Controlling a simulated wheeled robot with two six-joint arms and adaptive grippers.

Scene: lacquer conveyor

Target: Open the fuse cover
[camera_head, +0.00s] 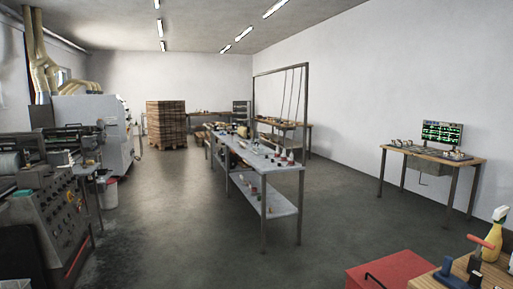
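I cannot make out a fuse cover in the head view. A dark control panel (62,205) with several knobs and a red button faces the room at the left. Behind it stands a grey machine (60,145) with rollers. A large pale cabinet-like machine (95,118) stands further back at the left. Whether any of these carries the fuse cover is too small to tell. Neither of my grippers is in view.
A long metal workbench (262,162) with small parts stands mid-room. A red cabinet (392,272) and a wooden bench (490,270) fill the near right corner. The grey floor (190,235) between is clear.

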